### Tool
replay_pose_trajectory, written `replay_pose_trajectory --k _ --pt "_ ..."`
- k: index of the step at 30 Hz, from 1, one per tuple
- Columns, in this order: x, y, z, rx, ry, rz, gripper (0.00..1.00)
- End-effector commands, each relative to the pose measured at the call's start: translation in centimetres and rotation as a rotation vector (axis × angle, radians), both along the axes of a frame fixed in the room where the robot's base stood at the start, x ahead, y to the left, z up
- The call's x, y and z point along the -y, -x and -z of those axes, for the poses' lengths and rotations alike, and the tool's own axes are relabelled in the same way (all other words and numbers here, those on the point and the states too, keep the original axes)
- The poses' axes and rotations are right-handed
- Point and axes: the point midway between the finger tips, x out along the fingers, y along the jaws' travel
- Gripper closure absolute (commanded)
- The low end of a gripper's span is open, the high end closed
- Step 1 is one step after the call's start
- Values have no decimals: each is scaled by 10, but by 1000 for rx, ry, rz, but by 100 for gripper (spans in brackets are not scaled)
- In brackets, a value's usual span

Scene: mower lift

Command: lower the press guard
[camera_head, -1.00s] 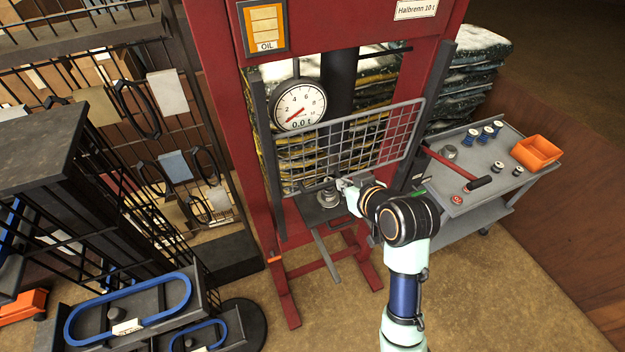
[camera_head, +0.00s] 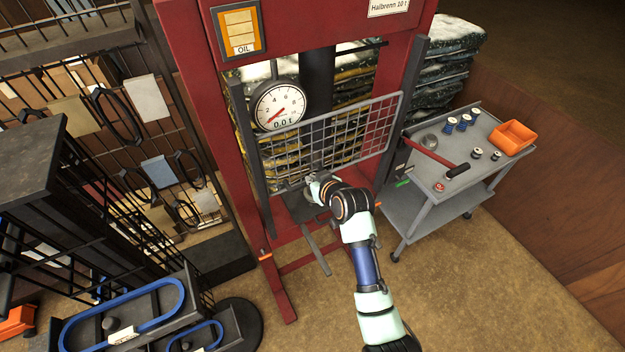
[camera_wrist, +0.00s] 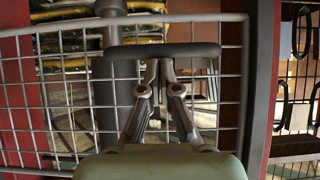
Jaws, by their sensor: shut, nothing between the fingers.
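The press guard is a grey wire-mesh panel (camera_head: 330,135) between two dark upright rails on the red press. It hangs across the press opening, with its lower edge above the press bed. My gripper (camera_head: 309,182) is at the guard's lower left part in the head view; its fingertips are hard to make out there. In the wrist view the mesh guard (camera_wrist: 243,95) fills most of the picture. My gripper (camera_wrist: 164,65) is shut and empty, its fingertips just below a dark horizontal bar (camera_wrist: 195,50). I cannot tell whether they touch the bar.
A round gauge (camera_head: 278,105) hangs behind the guard's top left. A grey cart (camera_head: 430,205) with a red-handled tool (camera_head: 435,155) and an orange bin (camera_head: 512,138) stands close on the right. Dark wire racks (camera_head: 100,200) crowd the left. The floor at front right is clear.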

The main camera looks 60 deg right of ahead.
Motion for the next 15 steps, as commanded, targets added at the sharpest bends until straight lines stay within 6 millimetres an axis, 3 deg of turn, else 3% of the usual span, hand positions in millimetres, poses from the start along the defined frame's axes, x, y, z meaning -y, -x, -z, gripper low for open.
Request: replay_pose_trajectory --k 9,15 --pt "0 0 4 -1 -1 0 100" --pt "-1 1 36 -3 -4 0 100"
